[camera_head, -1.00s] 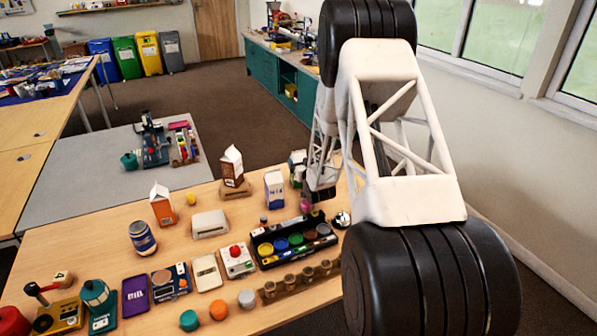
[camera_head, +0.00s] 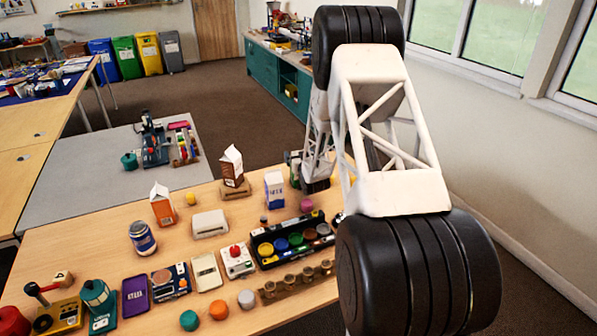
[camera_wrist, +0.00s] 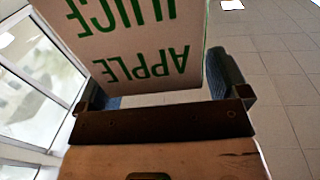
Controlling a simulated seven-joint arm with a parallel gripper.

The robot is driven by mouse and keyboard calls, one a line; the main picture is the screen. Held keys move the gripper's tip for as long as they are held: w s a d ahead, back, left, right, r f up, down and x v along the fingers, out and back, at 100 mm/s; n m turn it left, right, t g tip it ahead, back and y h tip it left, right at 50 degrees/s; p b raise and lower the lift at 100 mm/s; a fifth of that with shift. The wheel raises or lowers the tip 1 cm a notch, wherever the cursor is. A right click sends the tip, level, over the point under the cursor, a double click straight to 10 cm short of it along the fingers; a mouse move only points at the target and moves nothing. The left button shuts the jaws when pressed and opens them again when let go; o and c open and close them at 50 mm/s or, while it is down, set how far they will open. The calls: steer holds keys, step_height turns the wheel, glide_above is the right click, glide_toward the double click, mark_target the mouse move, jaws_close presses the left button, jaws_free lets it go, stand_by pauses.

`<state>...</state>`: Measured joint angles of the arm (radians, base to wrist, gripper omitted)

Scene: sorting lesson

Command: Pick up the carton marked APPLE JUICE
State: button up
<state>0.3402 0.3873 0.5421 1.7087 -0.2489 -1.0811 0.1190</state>
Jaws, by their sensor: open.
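The carton marked APPLE JUICE (camera_wrist: 140,25) is white with green letters and appears upside down in the wrist view. My gripper (camera_wrist: 165,92) is open, with a dark blue finger on each side of the carton. A gap shows between the carton and the right finger; contact at the left finger is unclear. In the head view, a small green part of a carton (camera_head: 293,166) shows at the table's back right, mostly hidden by my arm. My fingertips are hidden there.
A white-and-blue carton (camera_head: 274,190) stands just left of my arm. A brown carton (camera_head: 232,168) and an orange carton (camera_head: 163,208) stand farther left. A black paint tray (camera_head: 262,263) and a pink ball (camera_head: 306,204) lie in front of my arm's end.

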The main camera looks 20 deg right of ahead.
steer(key=shift+w, duration=0.15)
stand_by(0.5)
steer(key=c, duration=1.2)
steer(key=shift+r, duration=0.1)
steer(key=shift+r, duration=4.9)
